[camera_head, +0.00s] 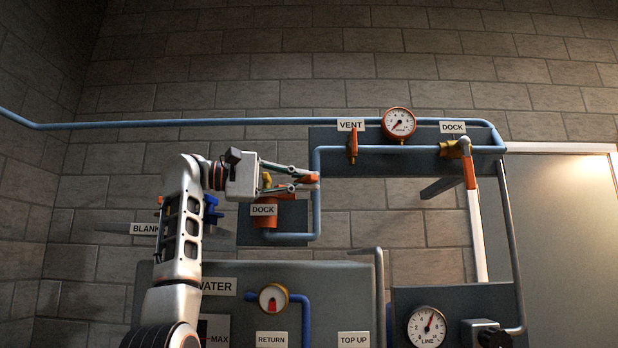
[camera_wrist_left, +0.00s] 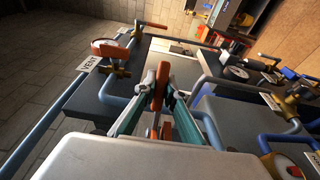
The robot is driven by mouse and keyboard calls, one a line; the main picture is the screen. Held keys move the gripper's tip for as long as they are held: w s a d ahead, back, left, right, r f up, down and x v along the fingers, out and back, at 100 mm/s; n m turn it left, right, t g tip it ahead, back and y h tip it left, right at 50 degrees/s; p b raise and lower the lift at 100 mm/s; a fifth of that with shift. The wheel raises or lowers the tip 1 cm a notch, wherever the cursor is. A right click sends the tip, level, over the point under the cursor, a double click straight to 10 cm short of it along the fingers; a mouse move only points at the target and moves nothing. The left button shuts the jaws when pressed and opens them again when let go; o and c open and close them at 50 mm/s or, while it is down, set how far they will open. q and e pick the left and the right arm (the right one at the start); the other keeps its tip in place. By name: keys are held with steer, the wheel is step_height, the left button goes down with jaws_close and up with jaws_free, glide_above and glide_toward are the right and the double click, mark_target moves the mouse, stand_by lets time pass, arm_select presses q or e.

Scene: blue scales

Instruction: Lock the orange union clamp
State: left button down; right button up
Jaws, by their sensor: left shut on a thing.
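The orange union clamp (camera_head: 266,214) sits at the left dock fitting, above the blue pipe and partly behind the DOCK label. My left gripper (camera_head: 308,180) reaches in from the left just above it, fingers pointing right. Its fingers are closed on an orange lever (camera_head: 299,179), which looks like the clamp's handle. In the left wrist view the lever (camera_wrist_left: 161,84) stands between the fingertips (camera_wrist_left: 163,100). The join between lever and clamp is hidden by the fingers, so I cannot tell how far the clamp is closed. My right gripper is not in view.
A blue pipe (camera_head: 317,205) runs vertically close to my fingertips. The orange vent valve (camera_head: 352,146), a red gauge (camera_head: 398,123) and the right dock fitting (camera_head: 452,149) are on the upper panel.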

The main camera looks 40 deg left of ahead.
arm_select(q)
steer(key=shift+s+a+m+g+h+p, duration=0.2)
steer(key=shift+s+m+g+h+p, duration=0.2)
steer(key=shift+m+g+h, duration=0.25)
steer(key=c, duration=2.1)
jaws_free()
steer(key=shift+w, duration=0.1)
steer(key=v, duration=1.2)
steer(key=shift+w, duration=0.1)
